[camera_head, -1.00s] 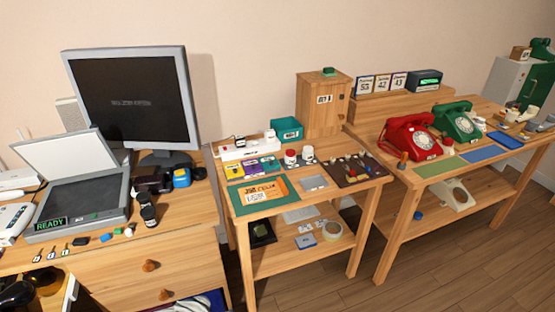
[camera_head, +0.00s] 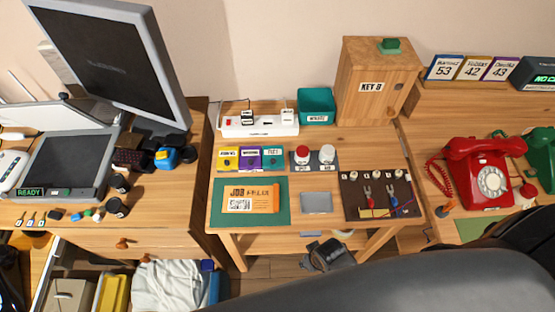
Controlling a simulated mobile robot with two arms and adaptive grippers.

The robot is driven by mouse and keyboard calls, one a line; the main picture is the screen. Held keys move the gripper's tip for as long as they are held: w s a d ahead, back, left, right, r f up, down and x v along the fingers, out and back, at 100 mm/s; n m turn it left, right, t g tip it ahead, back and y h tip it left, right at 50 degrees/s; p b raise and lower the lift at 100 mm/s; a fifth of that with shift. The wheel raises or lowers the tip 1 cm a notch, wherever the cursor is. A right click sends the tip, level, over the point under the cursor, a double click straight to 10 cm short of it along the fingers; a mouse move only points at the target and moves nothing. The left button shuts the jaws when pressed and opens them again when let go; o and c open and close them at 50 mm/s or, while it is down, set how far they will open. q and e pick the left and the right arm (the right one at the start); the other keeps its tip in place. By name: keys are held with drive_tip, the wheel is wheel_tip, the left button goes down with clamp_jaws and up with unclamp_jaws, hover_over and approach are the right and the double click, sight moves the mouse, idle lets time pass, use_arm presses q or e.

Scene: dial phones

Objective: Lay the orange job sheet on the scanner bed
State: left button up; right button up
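The orange job sheet (camera_head: 251,199) lies flat on a green mat (camera_head: 283,215) on the middle table. It is printed "JOB" with a barcode-like block on its left part. The scanner (camera_head: 97,187) stands on the left desk with its lid (camera_head: 50,117) raised. Its dark bed (camera_head: 66,160) is bare, and its front display reads "READY". A large dark arm part of mine crosses the lower right. A dark gripper-like part, my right gripper (camera_head: 328,256), shows below the front edge of the middle table; its fingers are not clear. My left gripper is not clearly visible.
A monitor (camera_head: 112,65) stands behind the scanner. Small items line the left desk's front. Buttons, labelled blocks and a dark tool board (camera_head: 352,205) surround the mat. A key box (camera_head: 372,85) and a teal bin (camera_head: 317,105) stand behind. A red phone (camera_head: 485,170) is at right. An open drawer is below left.

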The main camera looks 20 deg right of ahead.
drive_tip(key=w+a+r+p, duration=0.2)
drive_tip(key=r, duration=0.7)
drive_tip(key=w+a+r+p, duration=0.2)
drive_tip(key=r, duration=0.7)
drive_tip(key=w+a+r+m+y+p, duration=0.2)
drive_tip(key=w+a+r+p, duration=0.3)
drive_tip(key=w+a+r, duration=0.25)
use_arm(q)
wheel_tip(320, 180, up, 11)
use_arm(e)
drive_tip(key=m+g+h, duration=0.2)
drive_tip(key=m+h, duration=0.1)
approach(276, 196)
drive_tip(key=shift+w+d, duration=0.1)
drive_tip(key=shift+d, duration=0.05)
drive_tip(key=shift+f+b, duration=0.45)
drive_tip(key=shift+f, duration=0.05)
wheel_tip(276, 196, down, 7)
drive_tip(key=b, duration=0.6)
drive_tip(key=shift+f, duration=0.45)
use_arm(q)
wheel_tip(276, 196, down, 8)
drive_tip(key=shift+s+a, duration=0.15)
drive_tip(key=shift+a, duration=0.2)
drive_tip(key=shift+r, duration=0.1)
